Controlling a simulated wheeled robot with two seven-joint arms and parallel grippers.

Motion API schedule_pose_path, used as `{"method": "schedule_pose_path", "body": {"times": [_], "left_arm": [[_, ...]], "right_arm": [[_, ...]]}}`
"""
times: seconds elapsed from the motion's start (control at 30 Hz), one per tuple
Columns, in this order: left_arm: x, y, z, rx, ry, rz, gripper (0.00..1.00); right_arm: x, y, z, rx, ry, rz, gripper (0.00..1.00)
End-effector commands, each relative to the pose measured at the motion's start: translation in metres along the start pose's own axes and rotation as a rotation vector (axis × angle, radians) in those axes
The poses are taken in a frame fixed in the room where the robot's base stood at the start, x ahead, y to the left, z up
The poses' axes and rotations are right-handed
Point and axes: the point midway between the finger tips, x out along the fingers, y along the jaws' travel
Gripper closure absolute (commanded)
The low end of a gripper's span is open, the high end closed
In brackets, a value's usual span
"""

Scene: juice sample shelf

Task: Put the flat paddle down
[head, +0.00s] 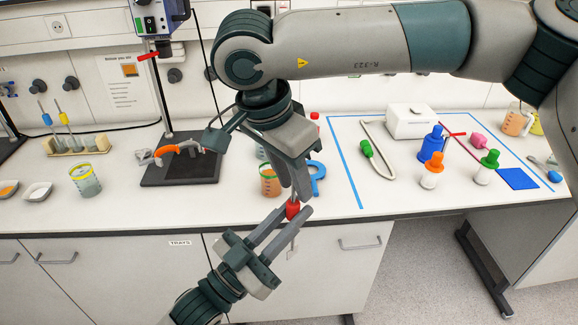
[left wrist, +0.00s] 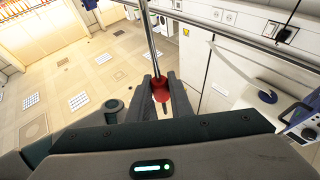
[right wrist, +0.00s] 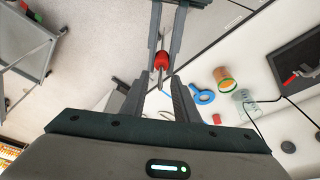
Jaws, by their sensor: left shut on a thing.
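A tool with a red handle (head: 292,209) and a thin metal shaft, likely the flat paddle, is in the air in front of the bench. My left gripper (head: 294,212) reaches up from below with its fingers closed around it. The red part shows between these fingers in the left wrist view (left wrist: 161,90), with the shaft running away upward. My right gripper (head: 294,193) points down just above the red handle. In the right wrist view its fingers (right wrist: 158,88) stand apart, with the red handle (right wrist: 161,60) beyond them. The paddle's flat end is not clear.
An orange-filled beaker (head: 270,182) and a blue ring-shaped thing (head: 317,176) stand near the front edge behind the grippers. A black stand base (head: 180,170) is to the left. Bottles with blue (head: 432,145) and orange (head: 432,168) parts are at right. Bare bench lies between.

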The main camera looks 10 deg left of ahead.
Motion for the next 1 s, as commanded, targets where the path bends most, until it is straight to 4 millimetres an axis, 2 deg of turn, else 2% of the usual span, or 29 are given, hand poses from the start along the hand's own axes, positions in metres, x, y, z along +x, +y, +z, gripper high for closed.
{"method": "schedule_pose_path", "body": {"times": [0.37,0.5,0.6,0.63,0.7,1.0], "left_arm": [[0.0,0.0,-0.0002,0.0,0.0,0.0,1.0],[0.0,0.0,-0.0002,0.0,0.0,0.0,1.0],[0.0,0.0,-0.0002,0.0,0.0,0.0,1.0],[0.0001,0.0,-0.0002,0.0,0.0,0.0,0.76],[0.0001,0.0,-0.0002,0.0,0.0,0.0,0.59],[-0.0002,0.0,-0.0001,0.0,0.0,0.0,0.59]], "right_arm": [[0.004,0.0,0.0,0.0,0.0,0.0,0.72],[0.0039,0.0,0.0,0.0,0.0,0.0,1.0],[0.0039,0.0,0.0,0.0,0.0,0.0,1.0],[0.0038,0.0,0.0,0.0,0.0,0.0,1.0],[0.0037,0.0,0.0,0.0,0.0,0.0,1.0],[0.0037,-0.0001,0.0,0.0,0.0,-0.001,1.0]]}}
